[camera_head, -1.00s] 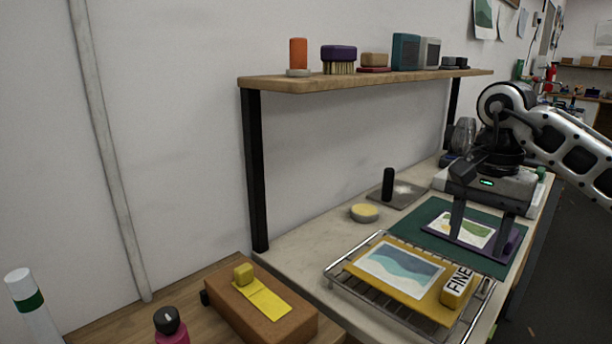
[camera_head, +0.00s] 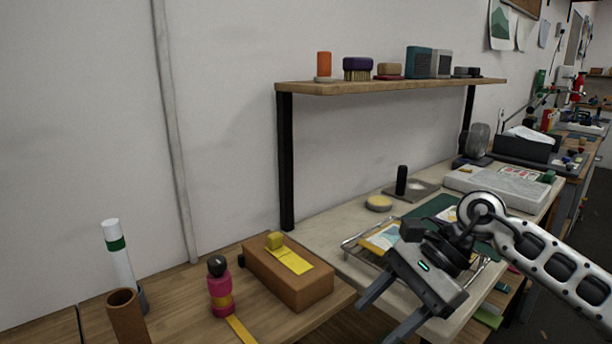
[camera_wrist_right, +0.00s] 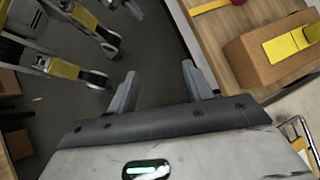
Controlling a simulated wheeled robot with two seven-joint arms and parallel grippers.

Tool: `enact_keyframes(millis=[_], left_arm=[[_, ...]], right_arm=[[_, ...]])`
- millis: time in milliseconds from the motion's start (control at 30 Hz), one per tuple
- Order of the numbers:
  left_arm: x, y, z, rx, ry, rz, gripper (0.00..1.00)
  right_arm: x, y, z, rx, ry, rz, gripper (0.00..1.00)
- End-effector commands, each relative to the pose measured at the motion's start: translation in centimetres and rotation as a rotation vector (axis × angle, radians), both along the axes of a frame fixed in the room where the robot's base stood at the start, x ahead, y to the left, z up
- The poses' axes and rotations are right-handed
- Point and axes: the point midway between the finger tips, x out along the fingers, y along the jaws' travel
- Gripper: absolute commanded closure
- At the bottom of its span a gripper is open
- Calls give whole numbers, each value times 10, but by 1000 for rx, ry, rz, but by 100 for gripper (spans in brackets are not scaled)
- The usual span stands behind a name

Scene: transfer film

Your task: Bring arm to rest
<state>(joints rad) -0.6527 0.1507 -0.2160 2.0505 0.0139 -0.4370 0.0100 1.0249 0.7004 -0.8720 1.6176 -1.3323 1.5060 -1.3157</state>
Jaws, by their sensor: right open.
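My right gripper (camera_head: 382,320) hangs over the front edge of the bench in the head view, with its arm coming in from the right. Its two fingers are apart with nothing between them. They also stand apart in the right wrist view (camera_wrist_right: 160,72), over dark floor. The gripper and forearm hide part of the wire rack (camera_head: 352,244) and the print on it.
A brown box (camera_head: 290,285) with a yellow strip and a pink bottle (camera_head: 220,290) stand on the wooden table at left. A brown cylinder (camera_head: 127,318) is at the front left. A wall shelf (camera_head: 390,86) holds several items. Floor beside the bench looks open.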

Motion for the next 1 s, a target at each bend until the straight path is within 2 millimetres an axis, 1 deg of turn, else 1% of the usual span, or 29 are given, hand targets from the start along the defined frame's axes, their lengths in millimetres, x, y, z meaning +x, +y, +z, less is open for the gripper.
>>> enact_keyframes(millis=[33, 67, 100, 167, 200, 267, 300, 367, 400, 467, 500, 567, 600, 633, 667, 700, 767, 800, 900, 1000], left_arm=[[-1, 0, -1, 0, 4, 0, 100], [-2, 0, -2, 0, 5, 0, 100], [-3, 0, -2, 0, 7, 0, 100], [-4, 0, -3, 0, 10, 0, 100], [-5, 0, -3, 0, 12, -1, 100], [-7, 0, -4, 1, 16, 0, 100], [-7, 0, -5, 0, 19, 0, 100], [-8, 0, -5, 0, 21, -1, 100], [-8, 0, -5, 0, 21, -1, 100], [-8, 0, -5, 0, 21, -1, 100], [-8, 0, -5, 0, 21, -1, 100], [-8, 0, -5, 0, 21, -1, 100], [-8, 0, -5, 0, 21, -1, 100], [-8, 0, -5, 0, 21, -1, 100], [-8, 0, -5, 0, 21, -1, 100], [-8, 0, -5, 0, 20, -1, 100], [-7, 0, -5, 0, 20, -1, 100], [-7, 0, -5, 0, 19, -1, 100], [-5, 0, -4, 0, 14, 0, 100], [-4, 0, -3, 0, 13, 0, 100]], right_arm=[[-16, 31, -8, 138, 110, -46, 50], [-23, 48, -9, 225, 183, -88, 50], [-32, 69, -6, 345, 293, -150, 50], [-41, 92, 2, 520, 481, -258, 50], [-44, 103, 7, 631, 620, -334, 50], [-44, 111, 14, 786, 841, -457, 50], [-40, 112, 17, 884, 999, -542, 50], [-32, 106, 14, 1022, 1245, -676, 50], [-27, 98, 9, 1108, 1415, -766, 50], [-18, 83, -9, 1228, 1678, -907, 50], [-15, 70, -25, 1303, 1858, -1003, 50], [-14, 49, -58, 1411, 2130, -1150, 50], [-18, 35, -84, 1479, 2313, -1248, 50], [-24, 25, -104, -1497, -2400, 1294, 50], [-31, 15, -123, -1407, -2298, 1241, 50], [-43, 4, -148, -1299, -2174, 1172, 50], [-64, -9, -181, -1164, -2001, 1084, 50], [-79, -15, -200, -1090, -1900, 1032, 50], [-114, -27, -235, -954, -1698, 927, 50], [-139, -32, -254, -873, -1570, 860, 50]])
